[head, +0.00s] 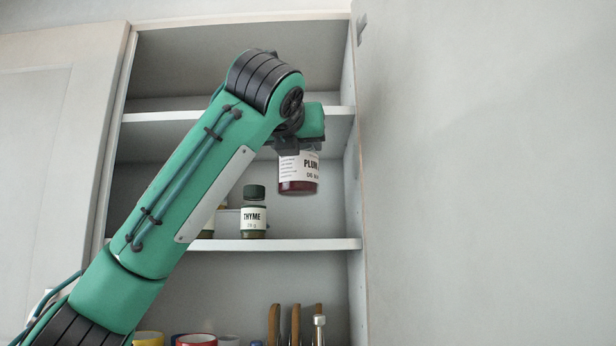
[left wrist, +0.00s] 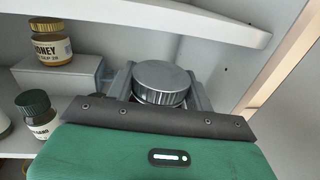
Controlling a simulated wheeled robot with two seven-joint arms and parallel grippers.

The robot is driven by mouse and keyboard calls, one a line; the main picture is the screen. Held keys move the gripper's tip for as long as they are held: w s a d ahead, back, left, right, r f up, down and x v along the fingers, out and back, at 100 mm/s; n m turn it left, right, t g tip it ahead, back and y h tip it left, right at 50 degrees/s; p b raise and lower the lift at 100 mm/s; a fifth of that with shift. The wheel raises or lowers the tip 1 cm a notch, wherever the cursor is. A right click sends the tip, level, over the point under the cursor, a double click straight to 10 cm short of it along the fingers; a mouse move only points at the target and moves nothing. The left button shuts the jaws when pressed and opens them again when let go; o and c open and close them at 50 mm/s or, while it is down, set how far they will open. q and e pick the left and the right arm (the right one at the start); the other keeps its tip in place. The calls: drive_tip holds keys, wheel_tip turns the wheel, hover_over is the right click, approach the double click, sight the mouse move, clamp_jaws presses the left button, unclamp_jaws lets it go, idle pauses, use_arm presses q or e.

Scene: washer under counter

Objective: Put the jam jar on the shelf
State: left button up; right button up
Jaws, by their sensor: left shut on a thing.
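The jam jar (head: 299,172), with dark red contents and a white label reading PLUM, hangs upright below my left gripper (head: 298,147). In the left wrist view my left gripper (left wrist: 158,90) is shut around the jar, whose grey metal lid (left wrist: 162,82) shows between the fingers. In the head view the lid is hidden behind the gripper. The jar is inside the open cupboard, above the middle shelf (head: 310,244) and apart from it. My right gripper is in neither view.
A green-lidded thyme jar (head: 254,215) stands on the shelf, left of the jam jar. In the left wrist view a honey jar (left wrist: 50,45) stands on a white box (left wrist: 65,78). Mugs (head: 197,341) and wooden-handled utensils (head: 296,325) are below. The cupboard's right wall is close.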

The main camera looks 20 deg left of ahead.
use_arm(q)
drive_tip(key=w, duration=0.1)
drive_tip(key=w+a+p, duration=0.1)
drive_tip(key=w, duration=0.3)
drive_tip(key=shift+w+a+r+p, duration=0.15)
drive_tip(key=shift+a+r+p, duration=0.05)
drive_tip(key=shift+a+p, duration=0.2)
wheel_tip(320, 180, down, 3)
drive_tip(key=shift+d+r, duration=0.1)
drive_tip(key=shift+r, duration=0.1)
wheel_tip(320, 180, down, 4)
drive_tip(key=shift+f+p, duration=0.25)
drive_tip(key=shift+p, duration=0.35)
drive_tip(key=shift+f, duration=0.1)
